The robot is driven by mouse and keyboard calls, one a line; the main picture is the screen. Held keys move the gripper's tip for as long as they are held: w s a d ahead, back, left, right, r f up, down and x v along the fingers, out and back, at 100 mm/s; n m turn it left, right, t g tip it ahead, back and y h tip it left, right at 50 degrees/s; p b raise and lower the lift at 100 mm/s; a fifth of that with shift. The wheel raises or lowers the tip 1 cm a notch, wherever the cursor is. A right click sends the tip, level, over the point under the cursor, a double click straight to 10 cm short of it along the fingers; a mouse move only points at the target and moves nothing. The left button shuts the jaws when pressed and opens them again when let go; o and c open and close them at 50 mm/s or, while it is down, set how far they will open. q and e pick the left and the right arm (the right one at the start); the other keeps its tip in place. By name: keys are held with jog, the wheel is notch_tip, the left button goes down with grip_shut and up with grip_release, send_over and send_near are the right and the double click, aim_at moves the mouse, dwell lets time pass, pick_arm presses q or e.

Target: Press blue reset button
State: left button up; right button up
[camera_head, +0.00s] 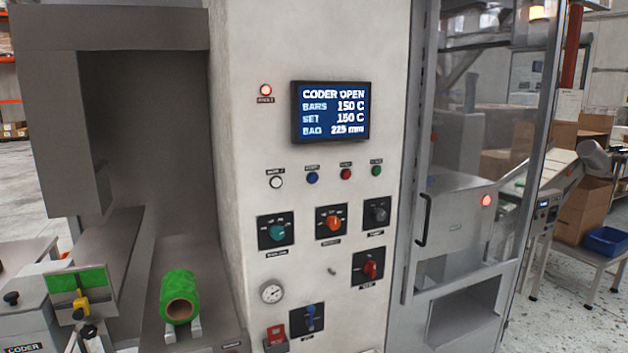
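The blue button (312,178) is small and round. It sits on the pale control panel (330,40) in a row below the screen, second from the left. A white button (277,182) is to its left, and a red button (346,174) and a green button (376,170) are to its right. The labels above them are too small to read. The screen (330,111) shows "CODER OPEN", bars 150 C, set 150 C and bag 225 mm. A red lamp (265,90) is lit at the panel's upper left. Neither of my grippers is in view.
A green roll (179,296) lies at the lower left beside the coder (32,344). A clear door with a black handle (424,220) stands at right.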

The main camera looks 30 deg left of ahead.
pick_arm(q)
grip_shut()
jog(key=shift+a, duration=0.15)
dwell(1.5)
